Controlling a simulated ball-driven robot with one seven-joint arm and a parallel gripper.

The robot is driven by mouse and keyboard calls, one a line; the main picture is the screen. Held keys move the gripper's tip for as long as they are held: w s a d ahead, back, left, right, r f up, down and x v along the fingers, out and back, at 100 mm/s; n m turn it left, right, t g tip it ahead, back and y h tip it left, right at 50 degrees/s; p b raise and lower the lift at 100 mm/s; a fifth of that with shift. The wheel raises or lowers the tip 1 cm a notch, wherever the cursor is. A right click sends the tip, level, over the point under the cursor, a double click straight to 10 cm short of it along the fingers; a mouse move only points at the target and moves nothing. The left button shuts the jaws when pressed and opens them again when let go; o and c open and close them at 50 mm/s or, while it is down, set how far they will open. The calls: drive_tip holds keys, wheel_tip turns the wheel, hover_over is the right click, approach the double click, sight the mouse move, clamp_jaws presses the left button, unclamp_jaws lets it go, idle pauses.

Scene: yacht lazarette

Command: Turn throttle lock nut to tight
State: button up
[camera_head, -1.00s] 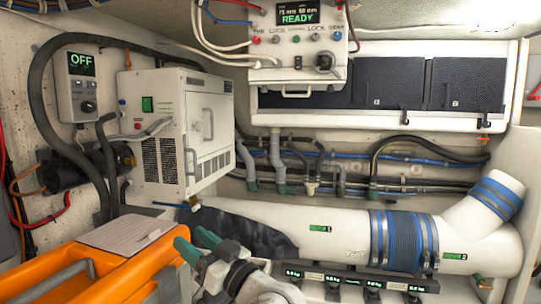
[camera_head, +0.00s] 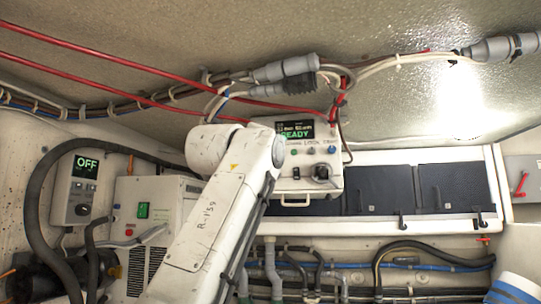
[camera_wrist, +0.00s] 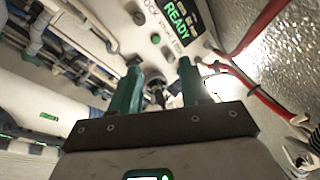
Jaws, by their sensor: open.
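The white control box (camera_head: 299,184) with the green READY display (camera_head: 296,132) hangs under the ceiling in the head view. It has small coloured buttons and a dark round knob (camera_head: 321,172) at its lower right. I cannot tell for sure which part is the throttle lock nut. In the wrist view the box (camera_wrist: 150,38) fills the upper middle, with READY and part of a LOCK label showing. My gripper (camera_wrist: 159,70) has its two green fingers open and pointed at the box. A dark knob-like part (camera_wrist: 155,86) shows between the fingers, apparently ungripped. My arm hides the box's left side in the head view.
Red cables (camera_head: 135,88) and grey connectors (camera_head: 285,69) run along the ceiling above the box. A red cable (camera_wrist: 262,30) passes beside it in the wrist view. Dark-fronted lockers (camera_head: 410,192) stand right of the box. An OFF panel (camera_head: 75,190) is at far left.

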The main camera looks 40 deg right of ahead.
drive_tip(key=w+d+r+n+t+y+p, duration=0.1)
drive_tip(key=w+d+r+t+y+p, duration=0.1)
drive_tip(key=w+d+y+p, duration=0.2)
drive_tip(key=w+d, duration=0.2)
drive_tip(key=w, duration=0.1)
drive_tip(key=shift+w+d+r+n+t+y, duration=0.15)
drive_tip(key=shift+w+d+n+t+y, duration=0.15)
idle(0.3)
drive_tip(key=shift+c, duration=0.4)
clamp_jaws()
